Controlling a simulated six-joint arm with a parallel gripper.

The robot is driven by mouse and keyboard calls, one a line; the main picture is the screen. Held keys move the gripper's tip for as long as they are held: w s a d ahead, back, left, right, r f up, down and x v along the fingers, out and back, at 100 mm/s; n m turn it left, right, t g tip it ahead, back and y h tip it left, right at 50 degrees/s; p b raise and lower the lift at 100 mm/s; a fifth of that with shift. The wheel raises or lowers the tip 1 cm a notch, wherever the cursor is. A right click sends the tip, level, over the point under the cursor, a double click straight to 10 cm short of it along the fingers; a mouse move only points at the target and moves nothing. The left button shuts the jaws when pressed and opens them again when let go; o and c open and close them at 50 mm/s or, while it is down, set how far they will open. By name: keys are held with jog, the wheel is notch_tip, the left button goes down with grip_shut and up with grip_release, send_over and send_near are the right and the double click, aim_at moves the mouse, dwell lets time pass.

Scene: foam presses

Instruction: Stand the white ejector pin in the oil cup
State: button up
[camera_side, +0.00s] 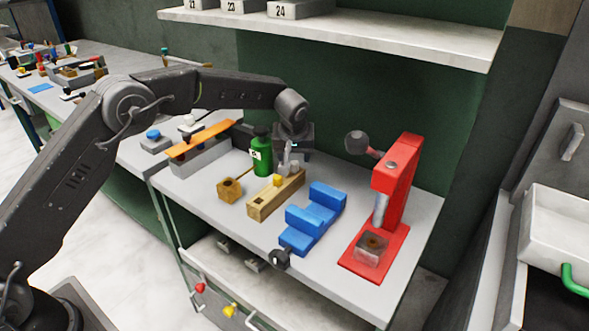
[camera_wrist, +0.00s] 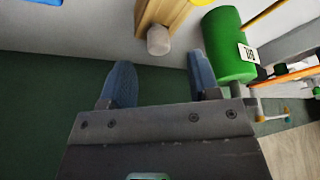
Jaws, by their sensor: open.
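The white ejector pin (camera_side: 294,167) stands at the far end of a wooden block (camera_side: 262,209); its pale round end shows in the wrist view (camera_wrist: 158,40). My gripper (camera_side: 288,163) is over that end of the block, close to the pin. In the wrist view my gripper (camera_wrist: 159,62) is open, its two blue-grey fingers spread, with the pin's end ahead of the gap between them and nothing held. A small brown square cup with a dark hole (camera_side: 229,190) sits left of the block; it may be the oil cup.
A green bottle (camera_side: 262,158) stands close to my gripper, beside the right finger in the wrist view (camera_wrist: 229,46). A yellow pin (camera_side: 277,180) is in the wooden block. A blue stepped block (camera_side: 313,220) and a red press (camera_side: 395,185) stand to the right. A shelf (camera_side: 400,38) hangs behind.

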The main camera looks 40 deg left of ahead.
aim_at(294, 162)
jog(key=shift+x, duration=1.9)
jog(key=shift+w, duration=0.1)
jog(key=shift+r, duration=0.1)
jog(key=c, duration=1)
